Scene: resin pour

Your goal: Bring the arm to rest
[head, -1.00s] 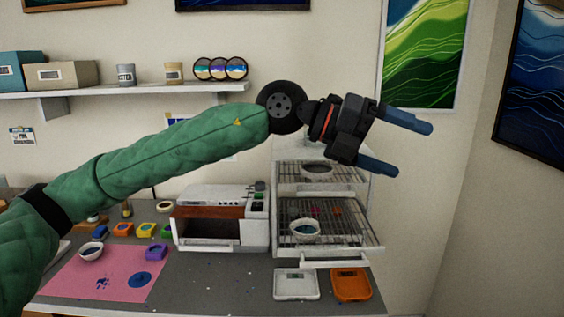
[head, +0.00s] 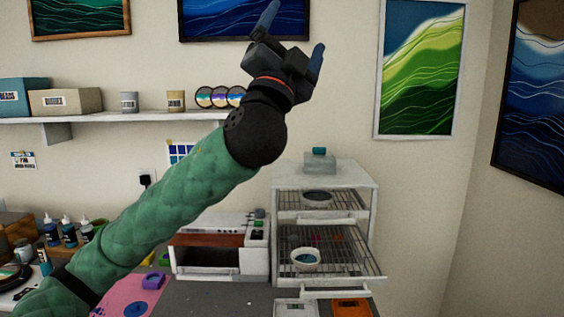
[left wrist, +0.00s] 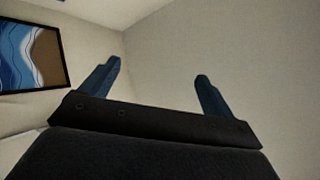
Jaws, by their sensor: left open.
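My left arm comes in from the lower left of the head view in a green quilted sleeve. My left gripper (head: 293,36) is raised high in front of the wall and the dark blue painting, above the shelf. Its two blue fingers are spread apart with nothing between them. The left wrist view also shows the open fingers (left wrist: 158,88), with bare wall and ceiling beyond them. My right gripper is not in either view.
A white wire-shelf rack (head: 323,172) holds bowls on its racks. A white machine (head: 217,245) stands beside it on the bench. A wall shelf (head: 95,117) carries boxes, cups and round discs. A pink mat (head: 122,292) is partly hidden by my arm.

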